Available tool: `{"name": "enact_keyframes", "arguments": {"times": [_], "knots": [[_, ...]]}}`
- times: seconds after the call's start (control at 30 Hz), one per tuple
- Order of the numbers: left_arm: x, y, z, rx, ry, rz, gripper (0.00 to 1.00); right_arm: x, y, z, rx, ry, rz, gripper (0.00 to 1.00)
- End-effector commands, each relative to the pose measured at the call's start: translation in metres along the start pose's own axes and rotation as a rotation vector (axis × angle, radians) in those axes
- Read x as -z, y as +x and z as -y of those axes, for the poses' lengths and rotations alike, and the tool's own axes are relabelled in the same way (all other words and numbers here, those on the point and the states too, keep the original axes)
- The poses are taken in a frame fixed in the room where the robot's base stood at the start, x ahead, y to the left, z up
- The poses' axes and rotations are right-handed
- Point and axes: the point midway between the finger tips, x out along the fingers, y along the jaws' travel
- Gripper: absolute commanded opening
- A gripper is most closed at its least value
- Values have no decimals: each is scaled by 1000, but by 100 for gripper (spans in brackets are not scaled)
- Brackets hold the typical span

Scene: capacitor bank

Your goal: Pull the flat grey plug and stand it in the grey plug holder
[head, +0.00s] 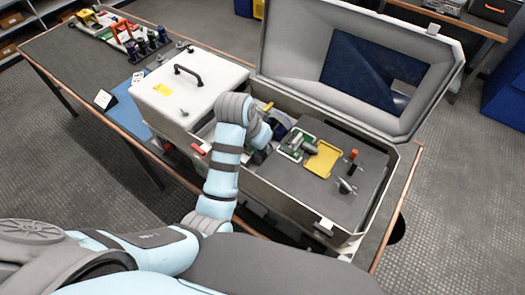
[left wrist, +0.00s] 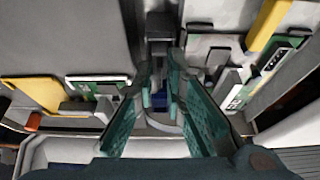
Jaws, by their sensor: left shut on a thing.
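My left gripper (left wrist: 161,68) is shut on a dark grey piece (left wrist: 159,28), which looks like the flat grey plug, between its green fingers in the left wrist view. Whether the piece is seated or free is unclear. In the head view my arm reaches into the open case, and its wrist hides the fingers and the piece. I cannot tell for sure which part is the grey plug holder. My right gripper is not in view.
The open case (head: 350,245) has a raised lid (head: 290,55). A green board (head: 291,142) and yellow plate (head: 323,158) lie on its grey panel, near an orange-topped post (head: 353,154). A white box (head: 187,92) with a black handle stands left of my arm.

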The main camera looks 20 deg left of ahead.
Motion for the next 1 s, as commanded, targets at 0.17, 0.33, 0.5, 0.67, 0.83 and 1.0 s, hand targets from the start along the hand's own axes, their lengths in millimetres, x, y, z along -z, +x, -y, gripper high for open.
{"name": "enact_keyframes", "arguments": {"times": [0.17,0.33,0.5,0.67,0.83,1.0], "knots": [[-2,4,0,-1,0,2,0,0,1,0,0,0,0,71],[-3,4,0,-1,0,5,19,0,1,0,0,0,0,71],[-3,4,0,-1,-1,6,35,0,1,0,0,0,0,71],[-3,4,0,0,-1,6,35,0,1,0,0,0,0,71],[-3,4,1,1,-1,5,35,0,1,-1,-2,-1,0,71],[4,-10,0,1,0,0,35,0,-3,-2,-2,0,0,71]]}}
